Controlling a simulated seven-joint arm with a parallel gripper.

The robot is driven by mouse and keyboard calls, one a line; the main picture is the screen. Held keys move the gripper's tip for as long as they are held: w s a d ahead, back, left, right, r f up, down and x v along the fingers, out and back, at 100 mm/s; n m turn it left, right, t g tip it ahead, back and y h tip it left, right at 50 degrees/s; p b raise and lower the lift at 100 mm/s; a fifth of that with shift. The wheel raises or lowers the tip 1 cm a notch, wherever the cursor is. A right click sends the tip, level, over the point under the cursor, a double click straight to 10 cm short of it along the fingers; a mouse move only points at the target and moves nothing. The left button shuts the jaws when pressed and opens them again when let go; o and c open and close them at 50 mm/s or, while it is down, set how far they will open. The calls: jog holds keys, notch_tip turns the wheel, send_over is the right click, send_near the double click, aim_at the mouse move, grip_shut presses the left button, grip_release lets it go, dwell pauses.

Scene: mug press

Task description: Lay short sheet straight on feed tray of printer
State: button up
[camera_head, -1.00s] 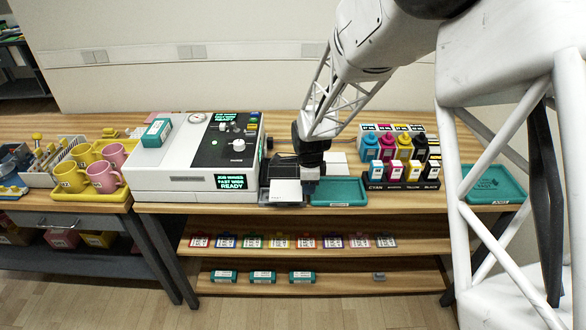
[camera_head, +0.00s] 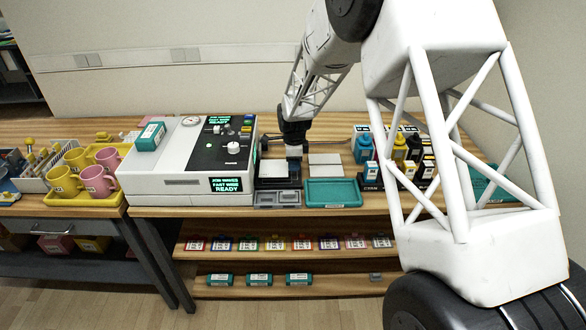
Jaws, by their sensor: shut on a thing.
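The printer (camera_head: 183,190) is the white machine with a black control panel and green displays reading READY. Its dark feed tray (camera_head: 277,184) sticks out on its right side. A white sheet (camera_head: 271,170) is over the feed tray and looks roughly in line with it. I cannot tell whether it lies flat on the tray or hovers just above. My gripper (camera_head: 293,154) points down at the sheet's right edge and is shut on it. The fingertips are small and partly hidden here.
A grey compartment tray (camera_head: 278,199) lies in front of the feed tray. A teal tray (camera_head: 333,193) is to its right, with pale sheets (camera_head: 325,160) behind it. Ink bottles (camera_head: 363,148) stand further right, partly behind my arm. Yellow and pink mugs (camera_head: 97,181) stand left of the printer.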

aim_at(293, 174)
jog(key=shift+w+a, duration=0.1)
jog(key=shift+w, duration=0.6)
jog(key=shift+f, duration=0.1)
jog(key=shift+f, duration=1.7)
jog(key=shift+f, duration=0.1)
jog(key=o, duration=0.9)
jog(key=shift+o, duration=0.2)
notch_tip(293, 174, up, 12)
